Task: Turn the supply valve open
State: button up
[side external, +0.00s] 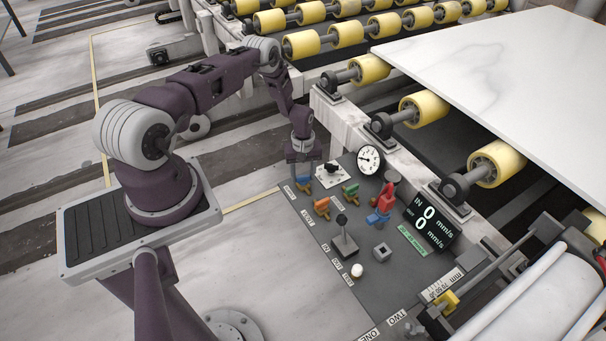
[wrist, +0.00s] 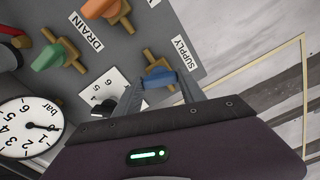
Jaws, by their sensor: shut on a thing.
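The supply valve has a blue handle (wrist: 160,79) on a brass body (wrist: 157,65), beside the printed SUPPLY label (wrist: 187,57) in the wrist view. The handle lies roughly crosswise to the brass pipe. My gripper (wrist: 159,82) has one finger at each end of the blue handle and is shut on it. In the side view my gripper (side external: 303,180) reaches straight down onto the far left corner of the dark panel (side external: 385,285). A bit of the blue handle shows there, and the fingers hide most of the valve.
An orange-handled valve (wrist: 99,8) by the DRAIN label and a green-handled valve (wrist: 48,57) are close by. A pressure gauge (side external: 370,160), a white numbered plate (side external: 331,173), a joystick (side external: 342,232), a red-and-blue part (side external: 383,207) and a speed display (side external: 430,221) crowd the panel.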

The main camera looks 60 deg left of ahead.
aim_at(303, 176)
jog(key=m, duration=1.3)
jog(key=shift+m, duration=0.3)
dwell(0.5)
jog(key=o, duration=1.4)
jog(key=shift+c, duration=0.2)
notch_tip(303, 176, up, 7)
jog(key=shift+r, duration=0.1)
